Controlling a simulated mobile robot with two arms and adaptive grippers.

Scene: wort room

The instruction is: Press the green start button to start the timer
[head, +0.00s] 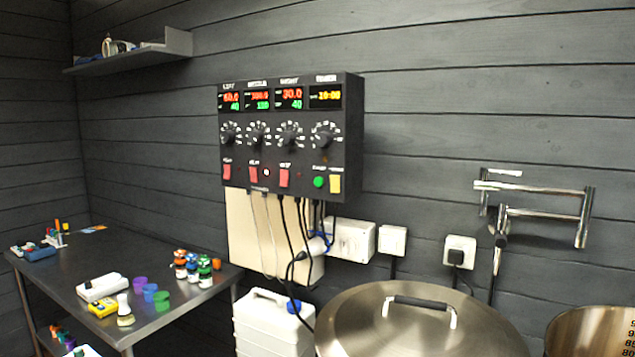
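A black control box (290,136) is mounted on the dark plank wall, near the middle of the head view. Above the button is a dial (325,134), and above that the timer display (325,96) shows yellow digits that look like 10:00. Neither of my grippers is in view, and nothing covers the button.
A large lidded steel pot (375,325) and a white canister (262,325) stand below the box. A metal table (185,318) with bottles and small cups is at the left. Cables hang under the box.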

